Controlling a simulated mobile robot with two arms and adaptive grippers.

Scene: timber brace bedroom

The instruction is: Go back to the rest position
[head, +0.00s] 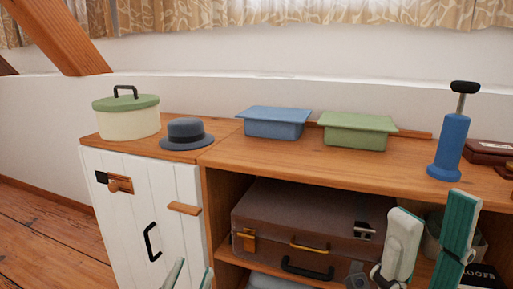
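My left gripper (190,276) shows only its fingertips at the bottom edge, in front of the white cabinet door (130,215). The tips are apart with nothing seen between them. My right gripper (431,235) is at the lower right, in front of the open shelf, with its white and green fingers pointing up. Its fingers are wide apart, and I see nothing held between them. The rest of both arms is out of view.
On the wooden cabinet top (300,165) stand a cream pot with green lid (127,120), a grey hat (187,135), a blue box (273,125), a green box (355,133), a blue pump (450,147) and a dark red case (488,152). A brown suitcase (290,220) lies on the shelf.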

